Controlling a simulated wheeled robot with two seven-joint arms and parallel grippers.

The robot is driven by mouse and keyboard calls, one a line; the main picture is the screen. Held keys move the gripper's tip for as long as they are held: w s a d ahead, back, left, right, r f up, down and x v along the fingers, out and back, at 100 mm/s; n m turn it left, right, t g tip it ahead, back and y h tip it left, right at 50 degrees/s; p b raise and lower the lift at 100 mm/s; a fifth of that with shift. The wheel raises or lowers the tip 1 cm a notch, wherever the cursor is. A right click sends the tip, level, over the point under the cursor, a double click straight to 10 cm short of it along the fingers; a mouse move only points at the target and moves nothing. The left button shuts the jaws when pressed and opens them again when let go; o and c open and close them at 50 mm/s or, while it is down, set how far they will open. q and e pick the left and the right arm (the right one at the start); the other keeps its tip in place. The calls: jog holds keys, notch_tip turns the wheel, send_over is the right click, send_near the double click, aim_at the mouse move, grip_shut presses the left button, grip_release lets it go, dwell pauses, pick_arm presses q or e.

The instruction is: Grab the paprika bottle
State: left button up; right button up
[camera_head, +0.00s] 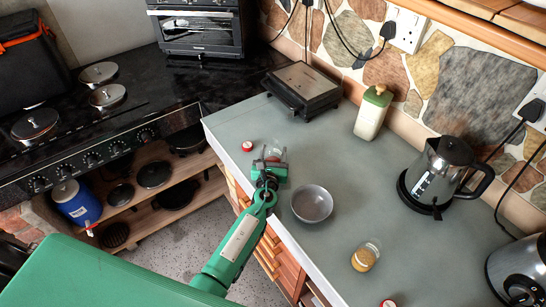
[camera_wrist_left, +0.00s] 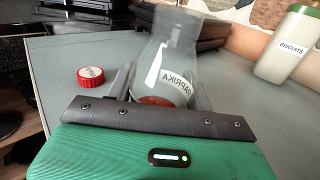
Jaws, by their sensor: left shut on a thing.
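The paprika bottle (camera_head: 275,152) is a clear glass bottle with a little red powder at its bottom. It stands upright near the front edge of the grey counter. In the left wrist view the paprika bottle (camera_wrist_left: 168,60) shows its white PAPRIKA label, and its mouth appears uncapped. My left gripper (camera_head: 270,167) is shut on the bottle, with a finger at each side low down. The gripper also shows in the left wrist view (camera_wrist_left: 160,100), its front hiding the bottle's base. My right gripper is not in view.
A red lid (camera_head: 247,146) lies left of the bottle. A grey bowl (camera_head: 311,204) and a jar of yellow spice (camera_head: 364,257) stand to its right. Behind are a black grill (camera_head: 302,88), a biscuits jar (camera_head: 372,113) and a kettle (camera_head: 437,172). The counter's middle is clear.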

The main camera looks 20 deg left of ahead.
pick_arm(q)
jog(key=shift+r, duration=0.15)
jog(key=shift+r+p, duration=0.4)
jog(key=shift+r, duration=0.3)
notch_tip(320, 180, up, 18)
jog(key=p, duration=1)
